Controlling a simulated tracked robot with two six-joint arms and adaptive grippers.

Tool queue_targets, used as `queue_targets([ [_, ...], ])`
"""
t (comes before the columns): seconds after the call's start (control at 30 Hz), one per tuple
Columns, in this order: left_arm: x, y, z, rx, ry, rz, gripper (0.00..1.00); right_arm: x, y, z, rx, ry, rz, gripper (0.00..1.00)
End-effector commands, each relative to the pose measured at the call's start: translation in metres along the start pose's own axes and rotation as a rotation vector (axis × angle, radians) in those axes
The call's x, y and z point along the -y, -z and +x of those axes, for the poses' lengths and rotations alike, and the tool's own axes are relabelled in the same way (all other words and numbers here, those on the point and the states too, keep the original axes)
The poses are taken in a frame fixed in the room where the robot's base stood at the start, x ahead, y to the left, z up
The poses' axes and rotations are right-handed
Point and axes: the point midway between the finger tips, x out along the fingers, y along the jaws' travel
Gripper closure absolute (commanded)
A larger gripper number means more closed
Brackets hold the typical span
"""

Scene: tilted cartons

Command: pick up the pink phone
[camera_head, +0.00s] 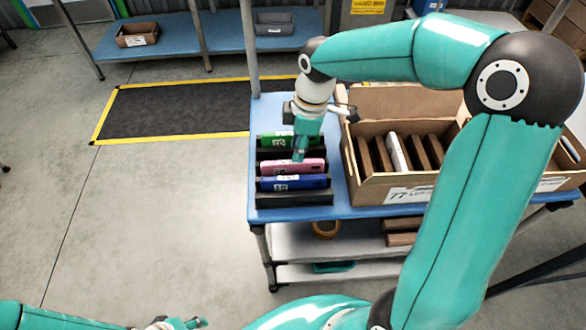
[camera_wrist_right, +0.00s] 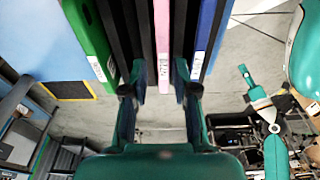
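The pink phone (camera_head: 308,167) stands on edge in a black slotted rack (camera_head: 295,200), between a green phone (camera_head: 275,140) and a blue phone (camera_head: 310,183). My right gripper (camera_head: 299,155) points down over the rack at the pink phone. In the right wrist view its two fingers (camera_wrist_right: 159,75) are spread apart, with the pink phone (camera_wrist_right: 163,30) showing in the gap between them. I cannot tell whether either finger touches it. My left gripper (camera_head: 182,323) is at the bottom edge of the head view, far from the rack, and its opening is unclear.
The rack stands on a blue-topped cart (camera_head: 256,110). A cardboard carton (camera_head: 372,185) with dark dividers and a white item (camera_head: 398,152) sits right of it. My right arm passes above the carton. Floor left of the cart is clear.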

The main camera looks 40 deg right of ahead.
Motion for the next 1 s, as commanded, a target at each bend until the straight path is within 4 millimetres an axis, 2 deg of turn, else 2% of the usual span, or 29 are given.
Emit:
queue_targets([
  [0.17,-0.001,0.000,-0.001,0.000,0.000,0.000,0.60,0.001,0.001,0.011,0.001,0.003,0.001,0.72],
  [0.4,-0.002,0.000,-0.004,0.000,0.000,0.000,0.60,0.004,0.004,0.044,0.002,0.004,0.001,0.72],
  [0.5,-0.002,0.000,-0.004,0.000,0.000,0.000,0.60,0.004,0.005,0.052,0.001,0.002,0.002,0.72],
  [0.77,-0.002,0.000,-0.004,0.000,0.000,0.000,0.60,0.003,0.005,0.055,0.000,0.000,0.001,0.72],
  [0.93,-0.002,0.000,-0.004,0.000,0.000,0.000,0.60,0.003,0.005,0.054,0.000,0.000,0.001,1.00],
  [1.0,-0.002,0.000,-0.004,0.000,0.000,0.000,0.60,0.003,0.005,0.054,0.000,0.000,0.001,1.00],
])
